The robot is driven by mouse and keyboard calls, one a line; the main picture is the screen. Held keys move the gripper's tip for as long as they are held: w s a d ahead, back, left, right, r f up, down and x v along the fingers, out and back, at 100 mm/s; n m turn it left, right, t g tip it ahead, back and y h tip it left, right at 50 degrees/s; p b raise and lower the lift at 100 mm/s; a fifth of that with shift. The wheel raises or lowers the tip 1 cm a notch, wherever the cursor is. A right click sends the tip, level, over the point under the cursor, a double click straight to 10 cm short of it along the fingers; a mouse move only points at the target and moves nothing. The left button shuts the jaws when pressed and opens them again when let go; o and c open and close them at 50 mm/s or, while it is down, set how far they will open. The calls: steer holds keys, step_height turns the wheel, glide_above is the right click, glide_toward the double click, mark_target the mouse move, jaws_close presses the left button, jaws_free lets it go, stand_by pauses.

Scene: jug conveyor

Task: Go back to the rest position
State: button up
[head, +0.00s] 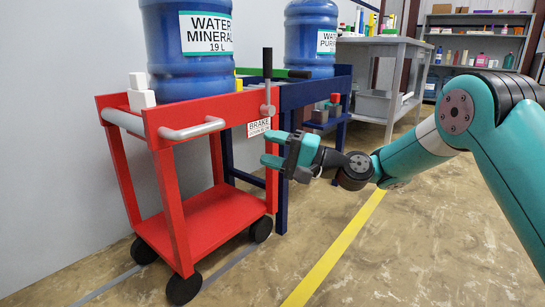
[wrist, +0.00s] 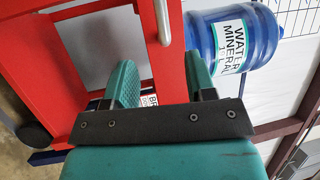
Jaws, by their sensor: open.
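My gripper (head: 272,150) is open and empty, with teal fingers pointing left. It hangs in front of the right end of the red cart (head: 215,220), below the cart's top, near the brake sign (head: 258,128). In the wrist view my gripper (wrist: 160,85) has a clear gap between its two fingers, with the red cart (wrist: 85,50) beyond them. The brake lever (head: 267,85) stands upright at the cart's right corner, its top end dark. I cannot tell from these views whether any part of the gripper touches the cart.
A blue water jug (head: 188,75) stands on the red cart, beside white blocks (head: 141,92). A second jug (head: 310,45) stands on the blue conveyor frame (head: 283,180) behind. A metal table (head: 385,41) and shelves (head: 470,19) are at the back. The floor (head: 400,240) by the yellow line is clear.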

steer(key=shift+r, duration=0.1)
steer(key=s+r+n+g+h+p, duration=0.3)
steer(key=s+r+n+h+p, duration=0.3)
steer(key=s+r+p, duration=0.6)
steer(key=s+d+r+n+g+h+p, duration=0.15)
steer(key=s+d+h+p, duration=0.45)
steer(key=s, duration=0.6)
steer(key=s+d+r+n+g+h+p, duration=0.1)
steer(key=s+d+r+n+h+p, duration=0.15)
steer(key=s+d, duration=0.7)
step_height(320, 180, up, 37)
steer(key=s+a+p, duration=0.1)
steer(key=a+p, duration=0.1)
steer(key=p, duration=3.5)
steer(key=shift+f, duration=0.15)
steer(key=shift+h, duration=0.25)
